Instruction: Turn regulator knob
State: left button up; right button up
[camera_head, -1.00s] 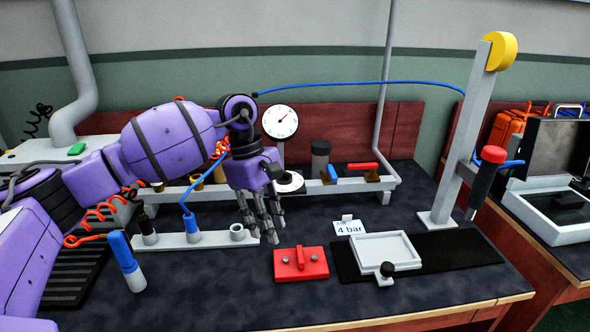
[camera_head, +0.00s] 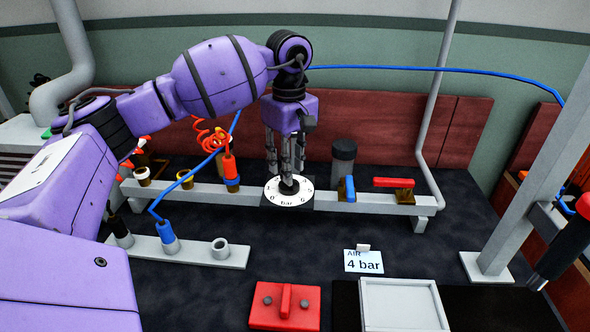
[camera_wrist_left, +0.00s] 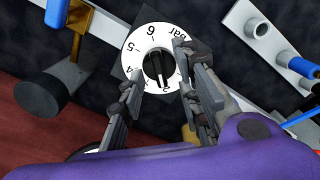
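The regulator is a white numbered dial marked "bar" (camera_head: 277,197) with a black knob (camera_head: 288,186) at its centre, on the grey rail. My left gripper (camera_head: 285,168) points down over the back of the dial. Its fingers are spread, with a gap between them. In the left wrist view the black knob (camera_wrist_left: 158,64) lies between the left gripper's fingertips (camera_wrist_left: 160,68), with space visible on both sides. I cannot tell how far above the dial the tips are. The pressure gauge is hidden behind my gripper. My right gripper is not in view.
A card reading "AIR 4 bar" (camera_head: 364,262) stands in front. A blue lever (camera_head: 350,189), a red lever (camera_head: 393,182) and a dark cylinder (camera_head: 343,160) are right of the dial. An orange coiled hose (camera_head: 212,137) is close on the left. A red block (camera_head: 285,306) lies in front.

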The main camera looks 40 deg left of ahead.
pick_arm(q)
jog(key=shift+w+f, duration=0.1)
jog(key=shift+f, duration=1.6)
jog(key=shift+c, duration=0.3)
grip_shut()
